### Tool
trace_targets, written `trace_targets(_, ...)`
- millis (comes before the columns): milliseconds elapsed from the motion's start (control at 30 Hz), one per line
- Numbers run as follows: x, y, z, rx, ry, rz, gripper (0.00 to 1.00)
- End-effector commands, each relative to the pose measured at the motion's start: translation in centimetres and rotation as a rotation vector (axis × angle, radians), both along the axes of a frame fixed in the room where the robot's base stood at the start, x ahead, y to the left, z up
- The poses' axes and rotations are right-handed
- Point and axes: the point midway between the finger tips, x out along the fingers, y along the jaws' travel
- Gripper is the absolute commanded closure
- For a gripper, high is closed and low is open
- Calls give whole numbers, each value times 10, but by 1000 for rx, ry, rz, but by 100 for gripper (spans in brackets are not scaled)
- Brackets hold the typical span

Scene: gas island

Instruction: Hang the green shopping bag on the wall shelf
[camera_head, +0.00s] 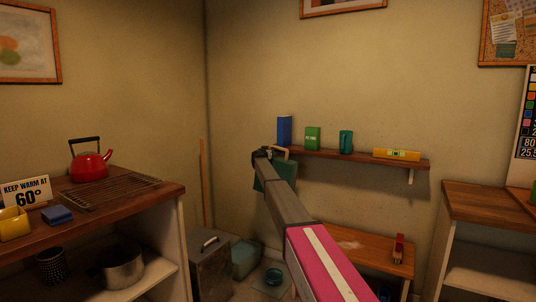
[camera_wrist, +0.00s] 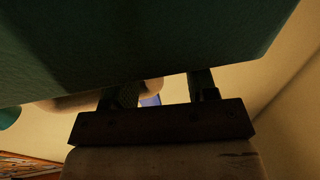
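The green shopping bag (camera_head: 284,169) hangs upright at the left end of the wall shelf (camera_head: 340,158), in the head view. Its beige handle (camera_head: 281,150) arches above it, beside my gripper (camera_head: 266,155). In the wrist view, the bag's dark green side (camera_wrist: 150,40) fills the top. My gripper's two fingers (camera_wrist: 162,92) stand apart below it, with wall showing in the gap. The beige handle (camera_wrist: 75,103) passes by the left finger and ends in the gap. I cannot tell whether the handle bears on the shelf or on a finger.
A blue box (camera_head: 284,131), a green box (camera_head: 312,138), a teal mug (camera_head: 346,142) and a yellow level (camera_head: 396,155) stand on the shelf. A low wooden bench (camera_head: 370,252) is below. A counter with a red kettle (camera_head: 90,165) stands left.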

Motion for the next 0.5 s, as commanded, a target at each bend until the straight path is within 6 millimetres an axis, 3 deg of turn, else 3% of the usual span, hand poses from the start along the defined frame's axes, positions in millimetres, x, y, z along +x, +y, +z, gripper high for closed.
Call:
trace_targets(267, -3, 1, -1, 3, 1, 0, 47)
trace_targets(500, -28, 11, -1, 1, 0, 1, 47)
